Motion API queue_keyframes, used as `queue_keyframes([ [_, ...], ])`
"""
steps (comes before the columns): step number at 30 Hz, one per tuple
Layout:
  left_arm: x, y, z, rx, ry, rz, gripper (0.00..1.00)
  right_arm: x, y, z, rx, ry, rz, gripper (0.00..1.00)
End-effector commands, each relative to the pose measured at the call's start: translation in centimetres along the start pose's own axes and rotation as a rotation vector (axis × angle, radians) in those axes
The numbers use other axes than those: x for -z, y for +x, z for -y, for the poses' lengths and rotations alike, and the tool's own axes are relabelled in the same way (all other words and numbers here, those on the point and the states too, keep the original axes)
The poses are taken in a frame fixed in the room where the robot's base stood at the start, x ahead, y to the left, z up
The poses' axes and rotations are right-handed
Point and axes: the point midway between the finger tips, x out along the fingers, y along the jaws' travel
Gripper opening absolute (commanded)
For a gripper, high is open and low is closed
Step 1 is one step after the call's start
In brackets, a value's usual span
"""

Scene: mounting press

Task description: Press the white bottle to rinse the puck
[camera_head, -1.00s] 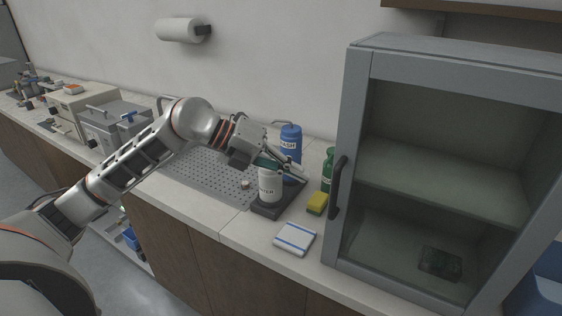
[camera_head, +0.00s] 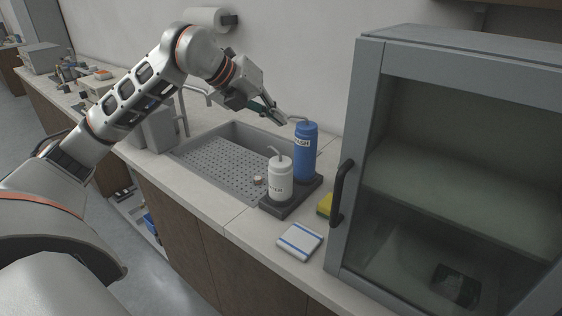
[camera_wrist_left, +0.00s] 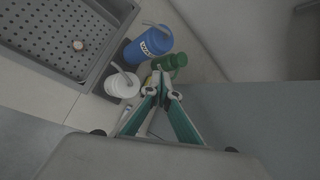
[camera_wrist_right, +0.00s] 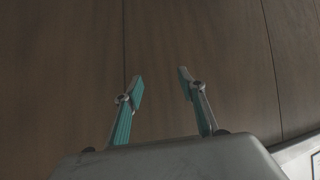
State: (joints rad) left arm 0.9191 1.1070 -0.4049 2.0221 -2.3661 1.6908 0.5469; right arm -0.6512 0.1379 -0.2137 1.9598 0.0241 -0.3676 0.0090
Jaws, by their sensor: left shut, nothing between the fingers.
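The white bottle (camera_head: 279,181) stands upright with its spout on a dark tray (camera_head: 300,203) beside the sink. It also shows in the left wrist view (camera_wrist_left: 122,87). The puck (camera_head: 257,181) is a small pale piece at the right side of the perforated sink floor, and it shows in the left wrist view (camera_wrist_left: 78,45). My left gripper (camera_head: 282,119) is shut and empty, raised above and behind the white bottle, near the top of the blue bottle (camera_head: 305,155). My right gripper (camera_wrist_right: 160,85) is open and empty in front of brown cabinet panels.
A grey sink (camera_head: 212,165) lies left of the bottles. A yellow sponge (camera_head: 325,205) and a white-blue cloth (camera_head: 299,241) lie on the counter. A glass-fronted cabinet (camera_head: 345,105) blocks the right.

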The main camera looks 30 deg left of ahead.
Motion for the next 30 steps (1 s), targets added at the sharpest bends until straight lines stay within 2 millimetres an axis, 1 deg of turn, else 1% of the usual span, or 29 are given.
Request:
queue_keyframes([
  [5, 1.1, 1.5, -1.0, -0.002, 0.000, -0.005, 0.00, -1.8, 0.7, 0.3, 0.003, 0.000, 0.012, 0.40],
  [8, 1.8, 2.6, -1.8, -0.003, -0.001, -0.008, 0.00, -3.2, 1.3, 0.6, 0.004, -0.002, 0.023, 0.40],
  [12, 2.8, 4.1, -2.8, -0.005, -0.003, -0.011, 0.00, -4.6, 1.9, 0.3, -0.002, -0.019, 0.036, 0.40],
  [16, 3.6, 5.2, -3.6, -0.004, -0.002, -0.011, 0.00, -4.6, 2.6, -0.3, -0.015, -0.034, 0.026, 0.40],
  [21, 4.2, 5.8, -4.2, -0.002, 0.000, -0.006, 0.00, -4.0, 3.1, -1.1, -0.029, -0.049, 0.011, 0.40],
  [30, 4.5, 6.1, -4.4, 0.000, 0.000, -0.002, 0.00, -4.5, 3.2, -1.0, -0.027, -0.056, 0.020, 0.40],
])
